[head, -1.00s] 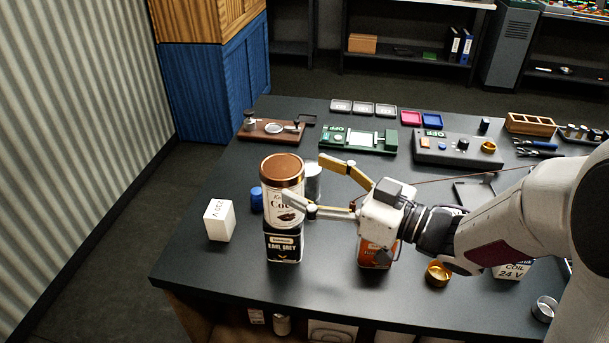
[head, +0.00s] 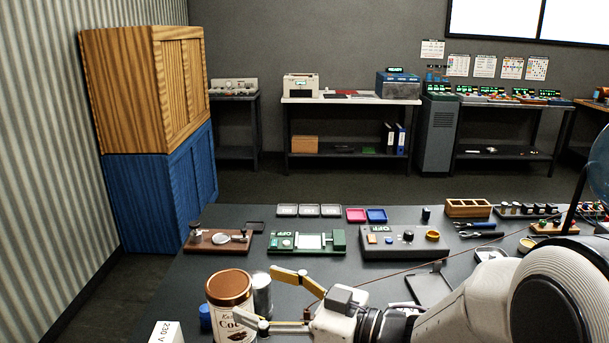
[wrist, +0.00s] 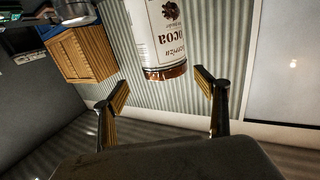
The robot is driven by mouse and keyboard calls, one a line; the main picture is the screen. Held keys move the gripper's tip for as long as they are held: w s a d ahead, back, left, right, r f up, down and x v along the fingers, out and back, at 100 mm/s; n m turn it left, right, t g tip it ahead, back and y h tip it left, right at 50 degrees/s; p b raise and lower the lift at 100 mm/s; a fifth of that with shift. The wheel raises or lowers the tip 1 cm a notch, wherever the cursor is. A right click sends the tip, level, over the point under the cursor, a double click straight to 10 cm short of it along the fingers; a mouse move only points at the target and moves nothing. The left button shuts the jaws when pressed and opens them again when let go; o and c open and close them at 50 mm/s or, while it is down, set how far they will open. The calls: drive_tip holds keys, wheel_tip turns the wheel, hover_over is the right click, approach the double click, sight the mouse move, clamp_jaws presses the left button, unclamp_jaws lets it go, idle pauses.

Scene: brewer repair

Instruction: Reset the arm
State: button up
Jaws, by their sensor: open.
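My gripper (head: 270,300) is open in the head view, low in the picture, with its two fingers spread. The cocoa tin (head: 229,290), white with a brown lid, stands just left of the fingertips. In the wrist view the gripper (wrist: 165,92) shows wide-open fingers with nothing between their pads. The cocoa tin (wrist: 160,38) appears upside down there, beyond the fingertips. I cannot tell whether a finger touches it.
A silver can (head: 262,295) and a blue cap (head: 205,318) stand close to the tin. A white 230 V box (head: 166,333) is at the bottom edge. Behind lie a brown board (head: 217,243), a green device (head: 305,242) and a grey panel (head: 405,244).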

drive_tip(key=w+d+r+m+t+h, duration=0.1)
drive_tip(key=w+d+m+t+h, duration=0.2)
drive_tip(key=d+h, duration=0.45)
drive_tip(key=w+d+r+m+t+h, duration=0.25)
drive_tip(key=d+m+h, duration=0.2)
drive_tip(key=d, duration=0.55)
drive_tip(key=s+d+f+m+g+h, duration=0.25)
drive_tip(key=s+d+m+h, duration=0.2)
drive_tip(key=s+d, duration=0.45)
drive_tip(key=s+f+g, duration=0.2)
drive_tip(key=s, duration=0.7)
drive_tip(key=s+a+f+m+g, duration=0.1)
drive_tip(key=s+f+g, duration=0.1)
drive_tip(key=s, duration=0.8)
drive_tip(key=shift+a+f+g, duration=0.25)
drive_tip(key=shift+f+g, duration=0.05)
drive_tip(key=shift+f, duration=0.4)
drive_tip(key=shift+y, duration=0.25)
idle(2.5)
